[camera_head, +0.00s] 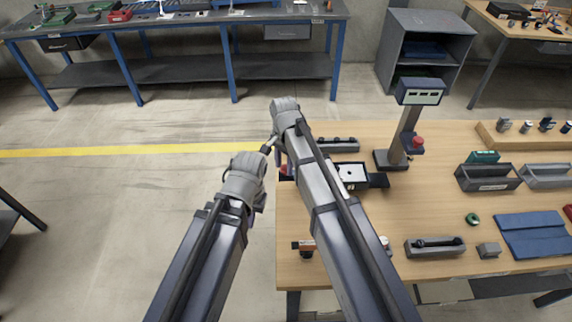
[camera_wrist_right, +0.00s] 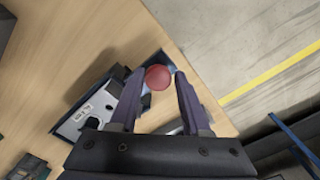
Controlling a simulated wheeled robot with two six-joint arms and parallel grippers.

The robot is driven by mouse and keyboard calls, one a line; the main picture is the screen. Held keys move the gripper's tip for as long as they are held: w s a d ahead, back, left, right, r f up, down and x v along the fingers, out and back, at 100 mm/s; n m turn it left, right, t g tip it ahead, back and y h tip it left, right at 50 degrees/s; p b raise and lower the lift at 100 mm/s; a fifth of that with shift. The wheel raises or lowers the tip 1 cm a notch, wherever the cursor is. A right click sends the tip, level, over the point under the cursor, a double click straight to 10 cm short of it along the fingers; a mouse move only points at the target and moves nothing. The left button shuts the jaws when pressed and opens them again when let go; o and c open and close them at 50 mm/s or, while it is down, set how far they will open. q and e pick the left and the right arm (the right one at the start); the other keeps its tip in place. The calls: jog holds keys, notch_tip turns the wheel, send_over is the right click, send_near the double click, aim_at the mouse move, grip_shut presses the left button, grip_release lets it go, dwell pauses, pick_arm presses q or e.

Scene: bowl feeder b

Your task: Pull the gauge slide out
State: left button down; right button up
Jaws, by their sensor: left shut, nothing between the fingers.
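The gauge (camera_head: 351,176) is a dark block with a pale top plate on the wooden table, partly behind my right arm. Its plate (camera_wrist_right: 97,108) shows at the left in the right wrist view. A red ball knob (camera_wrist_right: 158,77), seemingly on the gauge slide, is between the fingertips of my right gripper (camera_wrist_right: 157,76). The fingers are open, with small gaps beside the knob. In the head view the knob (camera_head: 284,170) is partly hidden by my right gripper (camera_head: 279,157). The slide itself is mostly hidden. My left gripper (camera_head: 256,203) is shut and empty, left of the table edge.
A stand with a display (camera_head: 420,92) is behind the gauge. The floor left of the table is clear.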

jog(key=o, duration=0.4)
jog(key=shift+a, duration=0.2)
jog(key=shift+d, duration=0.1)
jog(key=shift+r, duration=0.15)
notch_tip(320, 180, up, 8)
jog(key=p, duration=0.8)
jog(key=shift+f, duration=0.2)
jog(key=shift+s+f+b, duration=0.25)
jog(key=shift+b, duration=0.05)
jog(key=s+f+n+b, duration=0.2)
jog(key=s+n, duration=0.2)
jog(key=s, duration=0.2)
jog(key=s+f+n+b, duration=0.3)
jog(key=s+n, duration=0.2)
jog(key=s, duration=0.1)
jog(key=s+d+f+n+h+b, duration=0.1)
jog(key=s+f+n+b, duration=0.2)
jog(key=s, duration=0.3)
jog(key=shift+s+n, duration=0.35)
jog(key=shift+n, duration=0.35)
